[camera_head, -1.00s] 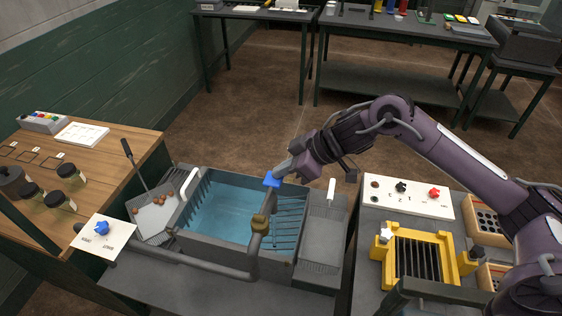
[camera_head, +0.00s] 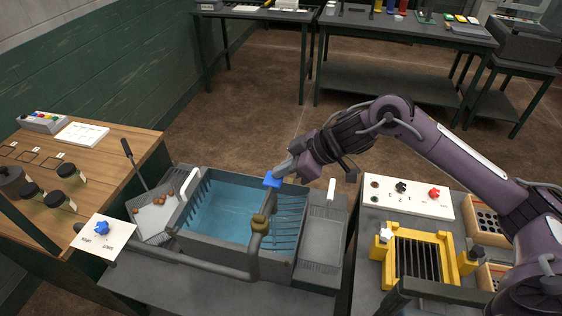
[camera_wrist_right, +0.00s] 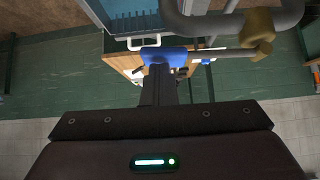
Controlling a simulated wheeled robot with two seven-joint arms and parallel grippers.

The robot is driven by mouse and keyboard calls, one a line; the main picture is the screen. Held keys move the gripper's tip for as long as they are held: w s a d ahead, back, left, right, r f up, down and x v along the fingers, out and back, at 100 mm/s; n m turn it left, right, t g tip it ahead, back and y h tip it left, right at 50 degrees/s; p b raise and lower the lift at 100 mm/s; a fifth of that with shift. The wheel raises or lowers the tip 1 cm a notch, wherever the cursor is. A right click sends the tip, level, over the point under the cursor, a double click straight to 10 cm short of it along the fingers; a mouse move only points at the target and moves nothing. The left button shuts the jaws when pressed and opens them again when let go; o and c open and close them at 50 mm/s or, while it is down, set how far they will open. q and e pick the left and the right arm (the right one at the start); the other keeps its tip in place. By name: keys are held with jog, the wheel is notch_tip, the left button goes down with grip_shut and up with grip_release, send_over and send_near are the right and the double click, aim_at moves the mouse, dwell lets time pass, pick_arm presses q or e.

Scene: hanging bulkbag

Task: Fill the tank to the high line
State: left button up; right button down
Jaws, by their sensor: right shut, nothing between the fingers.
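The grey tank (camera_head: 187,237) stands on the bench in the head view, with blue water (camera_head: 232,210) inside. A high line cannot be made out. A grey pipe (camera_head: 215,265) with a brass fitting (camera_head: 259,224) runs along its front and over it. A blue lever (camera_head: 272,180) stands at the tank's back right. My right gripper (camera_head: 284,170) is shut and empty, with its tips against or right beside the lever; contact cannot be told. The wrist view shows the blue lever (camera_wrist_right: 163,54) just past the fingers (camera_wrist_right: 163,85). My left gripper is not in view.
A white plate with a blue knob (camera_head: 101,228) is at front left. A mesh tray (camera_head: 320,240) adjoins the tank's right side. A control panel (camera_head: 408,197) and yellow frame (camera_head: 392,265) stand on the right bench. Jars (camera_head: 60,200) are on the wooden table.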

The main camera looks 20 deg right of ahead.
jog(key=shift+s+f, duration=0.25)
jog(key=shift+f, duration=0.2)
dwell(0.4)
pick_arm(q)
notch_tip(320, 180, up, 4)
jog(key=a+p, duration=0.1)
jog(key=p, duration=0.3)
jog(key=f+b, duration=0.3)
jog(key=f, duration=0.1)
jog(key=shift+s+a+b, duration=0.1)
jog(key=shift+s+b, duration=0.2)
jog(key=shift+b, duration=0.1)
pick_arm(e)
jog(key=s+d+r, duration=0.1)
jog(key=d+r, duration=0.2)
jog(key=r, duration=0.3)
jog(key=s+d+r, duration=0.1)
jog(key=d+r, duration=0.2)
jog(key=r, duration=0.3)
jog(key=shift+s+d, duration=0.25)
jog(key=shift+f, duration=0.1)
